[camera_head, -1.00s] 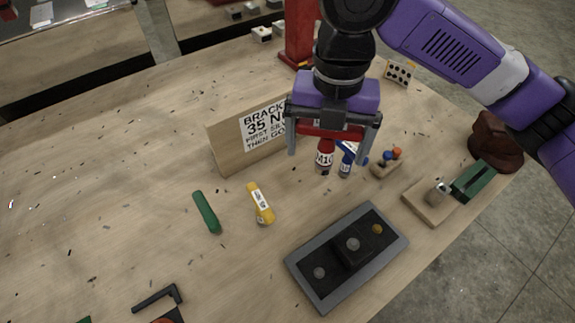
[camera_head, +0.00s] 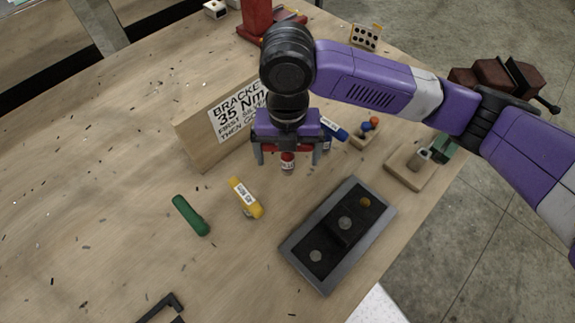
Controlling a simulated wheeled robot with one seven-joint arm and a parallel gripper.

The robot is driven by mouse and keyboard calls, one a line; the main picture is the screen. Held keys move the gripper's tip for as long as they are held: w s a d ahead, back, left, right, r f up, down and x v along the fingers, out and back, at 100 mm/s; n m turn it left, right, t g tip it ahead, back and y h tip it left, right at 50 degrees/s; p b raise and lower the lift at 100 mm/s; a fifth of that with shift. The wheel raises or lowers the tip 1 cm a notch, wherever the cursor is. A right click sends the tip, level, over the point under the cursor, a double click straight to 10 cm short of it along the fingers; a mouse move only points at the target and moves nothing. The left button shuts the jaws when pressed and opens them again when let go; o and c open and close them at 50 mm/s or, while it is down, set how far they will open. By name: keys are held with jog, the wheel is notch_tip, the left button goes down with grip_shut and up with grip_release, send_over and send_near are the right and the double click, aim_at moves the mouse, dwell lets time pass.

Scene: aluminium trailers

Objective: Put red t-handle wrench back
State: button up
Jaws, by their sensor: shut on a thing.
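My gripper (camera_head: 290,157) hangs over the bench in front of the wooden sign board, its two grey fingers pointing down. It is shut on the red t-handle wrench (camera_head: 287,165). The wrench's red crossbar shows under the palm, and a red part with a white label points down between the fingers. Its lower end is not clearly visible, so I cannot tell whether it touches the bench. A blue-handled tool (camera_head: 333,130) is just behind and right of the gripper. A yellow tool (camera_head: 245,198) and a green one (camera_head: 190,215) lie to the left front.
A grey-rimmed black tray (camera_head: 300,275) with round pieces lies right of centre. The sign board (camera_head: 190,145) stands behind. Small wooden blocks (camera_head: 405,175) sit near the right edge, and a red stand (camera_head: 257,18) is at the back. The left bench is mostly clear.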

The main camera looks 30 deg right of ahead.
jog(key=shift+f, duration=2.9)
jog(key=shift+f, duration=0.2)
jog(key=o, duration=1.7)
notch_tip(320, 180, up, 12)
jog(key=shift+r, duration=0.2)
jog(key=shift+a, duration=0.1)
